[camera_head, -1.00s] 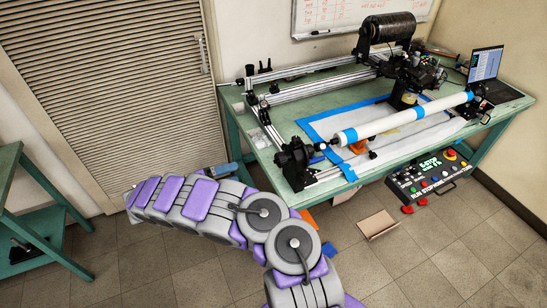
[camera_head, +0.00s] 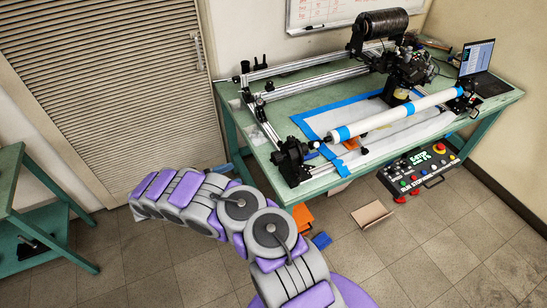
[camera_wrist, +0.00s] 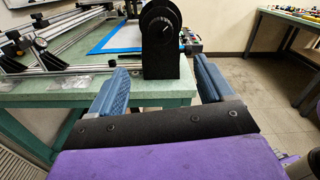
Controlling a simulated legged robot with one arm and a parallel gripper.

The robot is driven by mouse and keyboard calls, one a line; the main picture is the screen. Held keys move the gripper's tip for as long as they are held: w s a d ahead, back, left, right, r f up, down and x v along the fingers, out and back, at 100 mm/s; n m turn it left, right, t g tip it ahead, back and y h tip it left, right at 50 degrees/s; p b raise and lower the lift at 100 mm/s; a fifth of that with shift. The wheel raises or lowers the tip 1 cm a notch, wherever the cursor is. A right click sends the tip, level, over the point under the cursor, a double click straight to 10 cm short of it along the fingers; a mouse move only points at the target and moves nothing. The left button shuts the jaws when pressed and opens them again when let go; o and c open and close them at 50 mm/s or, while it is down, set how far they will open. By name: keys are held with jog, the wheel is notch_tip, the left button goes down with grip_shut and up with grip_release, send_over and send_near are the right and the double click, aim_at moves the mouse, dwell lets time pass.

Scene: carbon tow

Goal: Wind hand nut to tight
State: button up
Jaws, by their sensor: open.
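The winding machine stands on a green table (camera_head: 245,178). Its black end stand (camera_head: 290,160) is at the near left corner and holds one end of a long white tube (camera_head: 390,117) with blue bands. In the wrist view the black stand (camera_wrist: 168,45) is straight ahead, with a round black knob-like part (camera_wrist: 162,25) at its top; I cannot tell for sure that this is the hand nut. My gripper (camera_wrist: 163,85) is open and empty, its blue fingers apart on either side of the stand in the picture, short of it. In the head view its blue fingers (camera_head: 220,168) show only in part behind my arm.
A black control box (camera_head: 420,170) with coloured buttons is at the table's front. A laptop (camera_head: 478,60) stands at the far right. A cardboard piece (camera_head: 371,214) and an orange item (camera_head: 303,217) lie on the floor. Another green table (camera_head: 40,215) is at left.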

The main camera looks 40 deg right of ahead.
aim_at(273, 159)
jog(key=b+x, duration=0.2)
jog(key=x, duration=1.5)
jog(key=shift+s+d, duration=0.1)
jog(key=shift+c, duration=0.2)
jog(key=c, duration=1)
jog(key=shift+f+m+b, duration=0.1)
jog(key=shift+m+b, duration=0.3)
jog(key=shift+b, duration=0.05)
jog(key=m+b, duration=0.2)
jog(key=b, duration=0.1)
jog(key=shift+f+m, duration=0.1)
jog(key=shift+m, duration=0.2)
jog(key=m+b, duration=0.4)
jog(key=m, duration=0.1)
jog(key=shift+r, duration=0.2)
